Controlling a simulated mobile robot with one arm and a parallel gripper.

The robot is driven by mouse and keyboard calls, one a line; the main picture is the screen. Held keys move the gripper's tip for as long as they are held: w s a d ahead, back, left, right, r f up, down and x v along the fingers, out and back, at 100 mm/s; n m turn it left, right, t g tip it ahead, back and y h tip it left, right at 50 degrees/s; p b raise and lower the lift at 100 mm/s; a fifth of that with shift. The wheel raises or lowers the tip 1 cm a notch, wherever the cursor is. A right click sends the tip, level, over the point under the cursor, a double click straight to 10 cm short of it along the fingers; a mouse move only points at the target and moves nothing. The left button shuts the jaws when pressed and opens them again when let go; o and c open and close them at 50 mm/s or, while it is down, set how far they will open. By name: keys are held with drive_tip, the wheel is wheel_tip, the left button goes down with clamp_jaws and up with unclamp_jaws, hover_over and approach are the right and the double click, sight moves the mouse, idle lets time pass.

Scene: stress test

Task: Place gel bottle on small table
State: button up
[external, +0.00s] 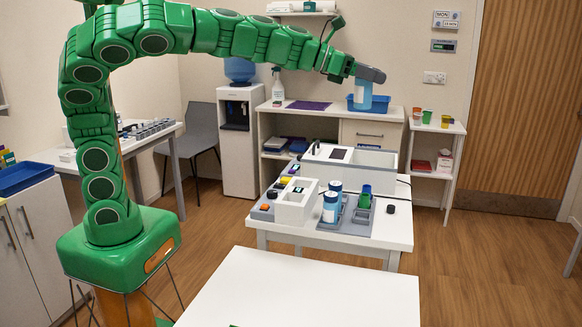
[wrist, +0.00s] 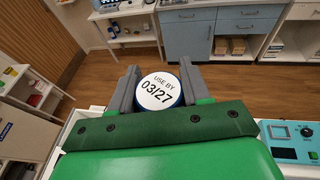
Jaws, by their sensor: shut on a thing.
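My gripper (external: 366,74) is at the end of the raised green arm in the external view. It is shut on a blue bottle (external: 363,95), which hangs upright below the fingers, well above the tables. In the wrist view the bottle's round white top (wrist: 158,92), marked "USE BY 03/27", sits between the two grey fingers. A bare white table top (external: 300,291) lies at the front of the external view. Behind it stands a white table (external: 385,237) with several things on it. I cannot tell which of these is the small table.
The rear table holds a white box (external: 296,207), blue-and-white bottles (external: 330,208), a green bottle (external: 365,197) and a large white case (external: 350,170). A blue tray (external: 378,104) sits on the cabinet behind my gripper. Colored cups (external: 427,117) stand on a right shelf.

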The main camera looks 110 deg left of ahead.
drive_tip(key=shift+s+a+r+m+h, duration=0.7)
drive_tip(key=shift+s+a+r, duration=0.9)
drive_tip(key=shift+a, duration=3.1)
drive_tip(key=shift+s+a+r+m+h, duration=0.7)
drive_tip(key=shift+s+a, duration=1.35)
drive_tip(key=shift+a, duration=2.6)
wheel_tip(320, 180, down, 40)
drive_tip(key=shift+f, duration=0.1)
drive_tip(key=shift+f, duration=0.35)
